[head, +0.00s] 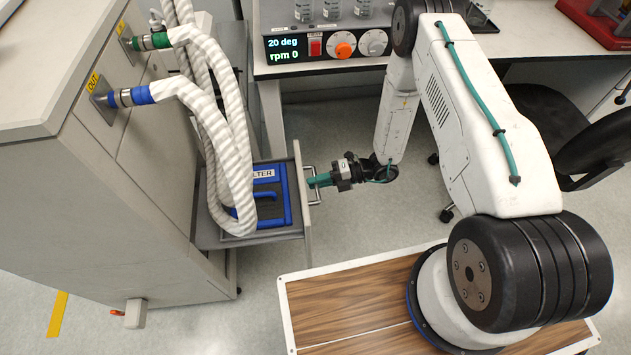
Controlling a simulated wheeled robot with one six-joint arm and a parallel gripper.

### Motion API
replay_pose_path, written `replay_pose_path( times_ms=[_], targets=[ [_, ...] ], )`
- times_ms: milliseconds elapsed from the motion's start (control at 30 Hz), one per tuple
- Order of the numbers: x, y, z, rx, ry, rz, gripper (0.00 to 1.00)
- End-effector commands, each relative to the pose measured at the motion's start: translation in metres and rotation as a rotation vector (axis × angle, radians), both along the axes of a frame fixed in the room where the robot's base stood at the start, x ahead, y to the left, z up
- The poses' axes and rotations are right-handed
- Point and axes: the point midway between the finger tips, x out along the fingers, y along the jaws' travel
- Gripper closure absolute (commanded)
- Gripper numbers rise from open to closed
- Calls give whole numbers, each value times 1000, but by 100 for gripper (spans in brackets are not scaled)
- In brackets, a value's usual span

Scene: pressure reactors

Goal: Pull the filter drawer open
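The filter drawer (299,190) stands out from the grey cabinet on the left, with its front panel well clear of the cabinet. Inside it lies a blue filter unit (272,219) with a white label reading "LTER" where it shows. The white hoses hide part of the unit and its label. A pale bar handle (313,199) is on the drawer front. My gripper (314,181), with teal fingers, reaches the handle from the right and appears shut on its bar. The fingertips are small in this view.
Striped hoses (222,150) hang from the cabinet's green and blue ports over the drawer. A bench with a control panel (327,46) reading "rpm 0" stands behind. A black chair (560,130) is at right. Grey floor (330,235) is clear right of the drawer.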

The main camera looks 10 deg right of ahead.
Motion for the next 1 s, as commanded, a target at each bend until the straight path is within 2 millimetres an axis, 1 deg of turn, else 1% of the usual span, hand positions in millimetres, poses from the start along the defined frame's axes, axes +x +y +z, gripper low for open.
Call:
replay_pose_path(
  times_ms=[300,433,600,1000],
  targets=[
    [-2,-51,11,-1,-3,-5,84],
    [-3,-66,14,0,-2,-5,84],
    [-4,-73,15,0,-2,-3,84],
    [-4,-72,15,0,-2,-3,84]
  ],
)
